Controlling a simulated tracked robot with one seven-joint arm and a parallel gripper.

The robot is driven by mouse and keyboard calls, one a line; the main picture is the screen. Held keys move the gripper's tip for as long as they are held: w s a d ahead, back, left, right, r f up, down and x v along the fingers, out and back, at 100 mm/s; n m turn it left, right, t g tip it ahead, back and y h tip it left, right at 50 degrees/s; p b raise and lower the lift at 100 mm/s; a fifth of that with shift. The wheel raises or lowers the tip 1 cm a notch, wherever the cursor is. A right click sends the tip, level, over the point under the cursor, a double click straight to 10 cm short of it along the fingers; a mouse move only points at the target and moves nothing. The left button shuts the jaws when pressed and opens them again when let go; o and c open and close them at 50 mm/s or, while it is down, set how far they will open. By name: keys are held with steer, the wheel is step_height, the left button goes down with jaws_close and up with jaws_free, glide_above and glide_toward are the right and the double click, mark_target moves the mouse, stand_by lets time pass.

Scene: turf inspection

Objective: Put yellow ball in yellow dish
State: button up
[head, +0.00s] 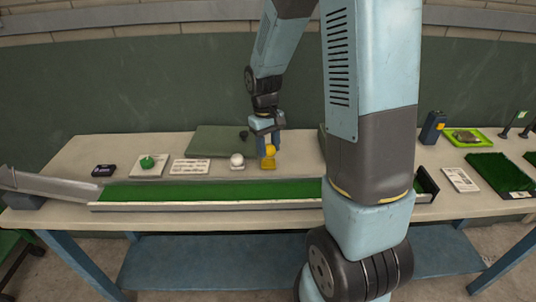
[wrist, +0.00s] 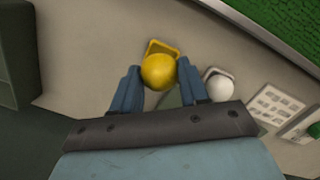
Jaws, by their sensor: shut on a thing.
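The yellow ball (head: 270,150) is between the two blue fingers of my gripper (head: 267,147). In the wrist view the ball (wrist: 158,71) sits between the fingertips (wrist: 158,76), with a finger close on each side. The yellow dish (head: 267,164) is on the table just below the ball in the head view. In the wrist view the dish rim (wrist: 160,43) shows behind the ball, which hides much of the dish. I cannot tell whether the ball touches the dish.
A white ball (head: 237,159) on a pale dish stands close to the left. A green object (head: 147,162) on a white base and a white card (head: 189,167) are farther left. A green turf trough (head: 210,190) runs along the front. A green cushion (head: 215,140) lies behind.

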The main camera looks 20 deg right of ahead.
mark_target(268, 155)
steer(key=shift+w+f, duration=0.2)
steer(key=shift+f, duration=0.05)
step_height(268, 155, down, 3)
steer(key=shift+w+f, duration=0.1)
steer(key=shift+f, duration=0.1)
steer(key=shift+f, duration=0.15)
